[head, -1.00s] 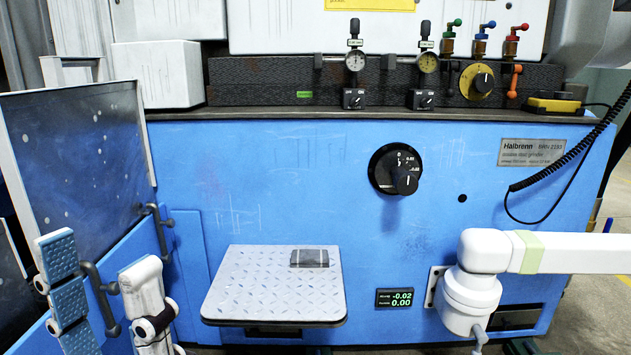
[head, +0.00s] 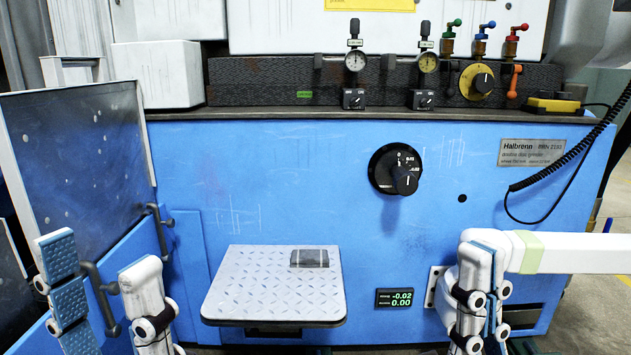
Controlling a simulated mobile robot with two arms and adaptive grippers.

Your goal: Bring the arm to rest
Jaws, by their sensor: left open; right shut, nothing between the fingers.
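My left gripper (head: 106,292) is at the lower left of the head view, in front of the machine's left panel. Its fingers are wide apart, one showing blue ribbed pads, and nothing is between them. My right gripper (head: 487,290) is at the lower right, upright, its two fingers together with a thin blue edge showing between them. It holds nothing. It covers much of the elbow of a white arm-like tube with a pale green band (head: 531,252). I cannot tell whether it touches the tube.
The blue machine front (head: 290,180) carries a black dial (head: 404,181), a small green readout (head: 394,299) and a metal shelf (head: 265,280) with a dark block (head: 309,258). Gauges, switches and coloured valves line the ledge above. A coiled black cable (head: 560,165) hangs at right.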

